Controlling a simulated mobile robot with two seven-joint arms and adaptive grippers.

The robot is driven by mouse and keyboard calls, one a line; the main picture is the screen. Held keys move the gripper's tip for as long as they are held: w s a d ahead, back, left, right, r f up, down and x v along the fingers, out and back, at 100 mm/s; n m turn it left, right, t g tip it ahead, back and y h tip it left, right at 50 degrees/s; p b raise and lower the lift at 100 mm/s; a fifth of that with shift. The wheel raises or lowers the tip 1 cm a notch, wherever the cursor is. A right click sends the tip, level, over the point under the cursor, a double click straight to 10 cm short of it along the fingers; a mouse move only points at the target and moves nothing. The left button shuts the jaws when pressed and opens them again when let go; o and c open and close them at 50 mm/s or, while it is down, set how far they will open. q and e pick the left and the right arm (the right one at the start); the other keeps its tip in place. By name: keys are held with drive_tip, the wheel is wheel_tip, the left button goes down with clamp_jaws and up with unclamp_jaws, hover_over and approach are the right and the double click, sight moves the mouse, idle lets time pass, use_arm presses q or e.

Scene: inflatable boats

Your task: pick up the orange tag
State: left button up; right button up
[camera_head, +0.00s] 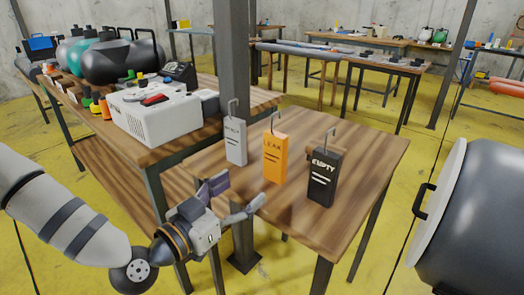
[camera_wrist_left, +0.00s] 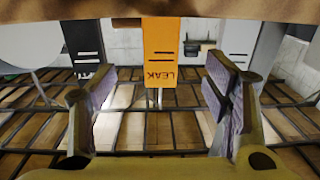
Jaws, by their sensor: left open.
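The orange tag (camera_head: 275,160), marked LEAK, stands upright on a small wooden table, with a hook on top. A grey tag (camera_head: 235,147) stands to its left and a black tag (camera_head: 323,180), marked EMPTY, to its right. My left gripper (camera_head: 233,199) is open and empty at the near edge of this table, short of the tags. In the left wrist view the picture is upside down; the orange tag (camera_wrist_left: 160,60) shows between the spread fingers (camera_wrist_left: 158,98), beyond them and untouched. The black tag (camera_wrist_left: 84,42) and grey tag (camera_wrist_left: 240,45) flank it.
A dark metal post (camera_head: 234,70) rises just behind the grey tag. A white box (camera_head: 154,112) sits on the workbench to the left. A large dark cylinder with a white end (camera_head: 470,215) stands at the right. The small table (camera_head: 375,150) is bare around the tags.

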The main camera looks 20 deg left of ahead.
sight(272, 163)
use_arm(q)
drive_tip(key=x, duration=0.4)
drive_tip(key=b+x, duration=0.1)
drive_tip(key=x, duration=0.7)
drive_tip(key=shift+w+r, duration=0.1)
drive_tip(key=shift+r, duration=0.15)
drive_tip(key=shift+a, duration=0.1)
drive_tip(key=c, duration=1.3)
use_arm(e)
drive_tip(key=shift+s+f, duration=0.65)
drive_tip(key=shift+f, duration=0.05)
